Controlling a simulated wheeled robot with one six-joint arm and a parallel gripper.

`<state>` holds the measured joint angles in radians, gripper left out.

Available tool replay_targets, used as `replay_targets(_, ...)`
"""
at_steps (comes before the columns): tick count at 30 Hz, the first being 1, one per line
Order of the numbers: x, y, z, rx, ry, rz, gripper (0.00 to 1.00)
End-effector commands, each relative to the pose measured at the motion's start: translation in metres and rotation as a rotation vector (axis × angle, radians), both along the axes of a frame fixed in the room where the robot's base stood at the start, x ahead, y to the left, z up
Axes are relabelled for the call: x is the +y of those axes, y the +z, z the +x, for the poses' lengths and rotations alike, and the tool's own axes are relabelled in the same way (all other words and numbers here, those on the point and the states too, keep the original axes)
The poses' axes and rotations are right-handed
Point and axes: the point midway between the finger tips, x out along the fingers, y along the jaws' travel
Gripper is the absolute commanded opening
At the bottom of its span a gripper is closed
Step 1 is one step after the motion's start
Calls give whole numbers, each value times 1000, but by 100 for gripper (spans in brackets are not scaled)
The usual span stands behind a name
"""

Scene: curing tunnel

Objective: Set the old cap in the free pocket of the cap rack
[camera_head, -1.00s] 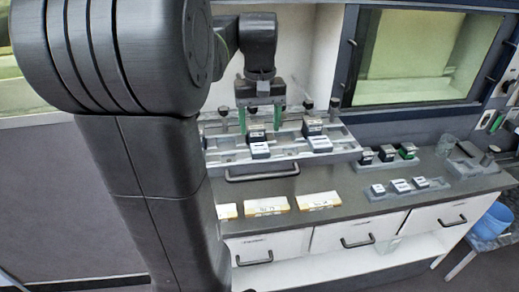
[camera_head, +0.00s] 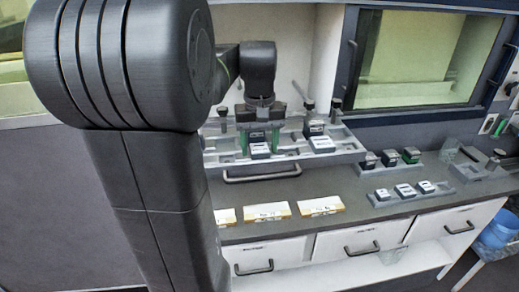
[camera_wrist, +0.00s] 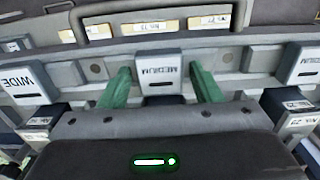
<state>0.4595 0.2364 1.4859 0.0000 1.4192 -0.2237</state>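My gripper (camera_head: 260,140) is over the tray at the back of the counter, with its green fingers pointing down. In the wrist view its fingers (camera_wrist: 161,88) stand apart on either side of a grey cap marked MEDIUM (camera_wrist: 158,70), with narrow gaps showing. This cap also shows in the head view (camera_head: 259,151). A cap marked WIDE (camera_wrist: 28,80) sits farther along the tray, and another MEDIUM cap (camera_wrist: 302,66) is at the wrist view's right. On the counter at right, a low grey rack (camera_head: 446,191) holds several light caps. I cannot tell which cap is the old one.
Dark blocks (camera_head: 388,158) stand in a row behind the low rack. Yellow-labelled cards (camera_head: 268,211) lie along the counter's front. An upright rod (camera_head: 308,103) stands right of my gripper. Bare counter lies between cards and tray.

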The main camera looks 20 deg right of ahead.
Motion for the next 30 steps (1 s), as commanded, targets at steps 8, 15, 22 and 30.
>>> replay_targets(8, 0, 0, 0, 0, 0, 0, 30)
replay_targets(15, 0, 2, 0, 0, 0, 0, 16)
replay_targets(22, 0, 30, 0, -1, 0, 0, 16)
replay_targets(30, 0, 62, 0, -1, 0, 0, 16)
